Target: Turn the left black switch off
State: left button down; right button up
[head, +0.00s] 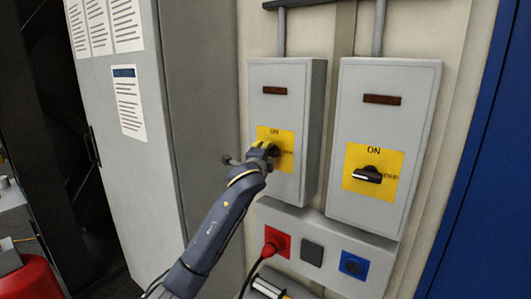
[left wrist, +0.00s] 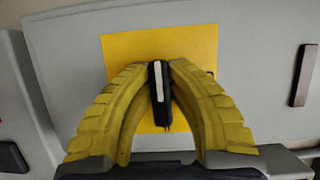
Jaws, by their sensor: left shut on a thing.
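The left black switch sits on a yellow plate (head: 268,134) on the left grey box (head: 287,77). My left gripper (head: 268,153) is at this switch and mostly hides it in the head view. In the left wrist view, the black switch (left wrist: 160,95) with a white stripe stands between the two yellow fingers of my left gripper (left wrist: 160,70). The fingers are closed on its sides, over the yellow plate (left wrist: 200,45). The right black switch (head: 367,175) is on its own yellow plate marked ON, its handle pointing sideways. My right gripper is not in view.
A lower panel (head: 335,240) holds a red plug (head: 275,243) with a black cable, a dark square cover (head: 312,253) and a blue socket (head: 353,264). A grey cabinet (head: 150,190) with paper sheets stands at the left. A blue surface (head: 480,180) is at the right.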

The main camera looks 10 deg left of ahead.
pick_arm(q)
jog(key=shift+d, duration=0.15)
jog(key=c, duration=1.3)
grip_release()
jog(key=s, duration=1.2)
jog(key=shift+a, duration=0.2)
